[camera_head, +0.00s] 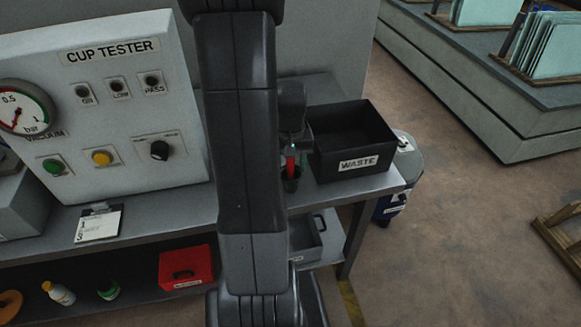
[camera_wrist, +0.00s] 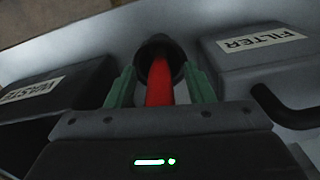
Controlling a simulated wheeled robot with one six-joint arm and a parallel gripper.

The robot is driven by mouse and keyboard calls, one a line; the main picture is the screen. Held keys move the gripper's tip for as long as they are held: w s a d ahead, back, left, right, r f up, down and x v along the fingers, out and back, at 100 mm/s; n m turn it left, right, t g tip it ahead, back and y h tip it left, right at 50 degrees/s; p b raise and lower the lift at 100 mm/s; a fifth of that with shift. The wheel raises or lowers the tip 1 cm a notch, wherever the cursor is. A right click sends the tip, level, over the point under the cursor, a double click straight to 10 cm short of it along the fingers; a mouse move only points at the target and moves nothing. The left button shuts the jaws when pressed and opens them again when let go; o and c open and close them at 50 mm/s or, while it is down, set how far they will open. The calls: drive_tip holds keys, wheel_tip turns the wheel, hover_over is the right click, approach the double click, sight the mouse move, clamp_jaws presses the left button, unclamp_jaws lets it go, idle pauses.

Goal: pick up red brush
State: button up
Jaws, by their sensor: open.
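The red brush (camera_wrist: 160,85) shows in the wrist view as a red handle rising from a dark round cup (camera_wrist: 152,48). My gripper (camera_wrist: 157,92) is open, with one green finger on each side of the red handle. A gap shows between the handle and the fingers, and I cannot tell whether either touches. In the head view the red brush (camera_head: 290,164) stands in the dark cup (camera_head: 290,183) on the bench, just right of my arm. The brush's lower end is hidden in the cup.
A black WASTE bin (camera_head: 352,140) stands right of the cup on the grey bench (camera_head: 250,205). The CUP TESTER panel (camera_head: 100,110) stands to the left. A grey box labelled FILTER (camera_wrist: 255,45) is close on the right in the wrist view. A red box (camera_head: 186,268) lies on the lower shelf.

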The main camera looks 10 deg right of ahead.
clamp_jaws()
drive_tip(key=shift+r, duration=0.1)
